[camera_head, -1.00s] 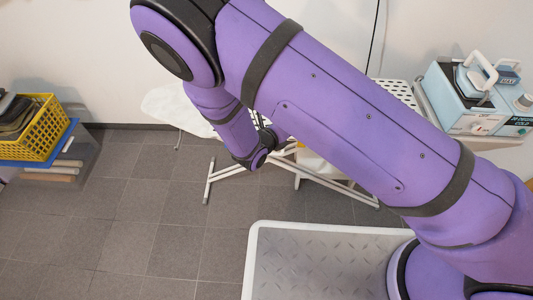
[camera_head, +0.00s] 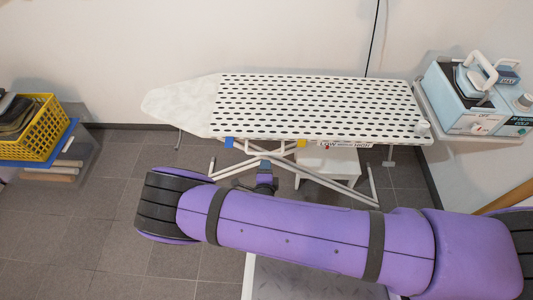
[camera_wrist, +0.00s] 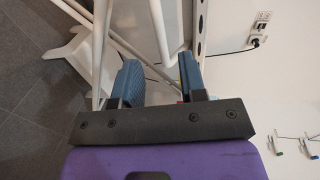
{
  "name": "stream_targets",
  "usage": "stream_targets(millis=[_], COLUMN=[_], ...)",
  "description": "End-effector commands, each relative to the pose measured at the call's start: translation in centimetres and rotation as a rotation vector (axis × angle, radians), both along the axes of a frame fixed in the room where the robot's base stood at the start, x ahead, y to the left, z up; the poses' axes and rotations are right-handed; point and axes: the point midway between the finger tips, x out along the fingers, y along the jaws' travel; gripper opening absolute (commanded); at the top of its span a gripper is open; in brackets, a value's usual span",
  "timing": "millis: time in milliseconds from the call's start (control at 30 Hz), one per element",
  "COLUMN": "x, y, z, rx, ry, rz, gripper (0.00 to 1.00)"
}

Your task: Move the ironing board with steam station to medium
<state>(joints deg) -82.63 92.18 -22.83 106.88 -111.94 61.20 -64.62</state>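The ironing board (camera_head: 310,105), white with dark oval holes and a pale left end, stands on crossed white legs by the wall. Under its front edge are a blue part (camera_head: 229,142), a yellow part (camera_head: 302,143) and a LOW-MEDIUM-HIGH label (camera_head: 345,144) with a small red mark near LOW. The light-blue steam station (camera_head: 470,100), with an iron on it, is at the right. My gripper (camera_wrist: 160,82) is open, its blue fingers apart; white leg tubes (camera_wrist: 158,35) show beyond them. In the head view the gripper is below the board's front edge, its fingers mostly hidden by my arm.
A yellow basket (camera_head: 42,130) sits on a blue-topped stand at the left. A white box (camera_head: 328,165) is under the board. A wall outlet with a cord (camera_wrist: 257,35) and wall hooks (camera_wrist: 305,145) show at the right. Grey floor at the left is clear.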

Motion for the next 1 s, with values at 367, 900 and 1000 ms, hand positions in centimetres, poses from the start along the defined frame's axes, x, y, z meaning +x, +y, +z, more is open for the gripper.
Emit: stream_targets(millis=[367,900,1000], x=[6.3,8.1,8.1], y=[0.2,0.3,0.3], z=[-1.3,-1.7,-1.6], rx=[0.003,0.002,0.002], ry=[-0.001,0.0,0.0], rz=[-0.003,-0.002,-0.002], gripper=[0.38,0.38,0.15])
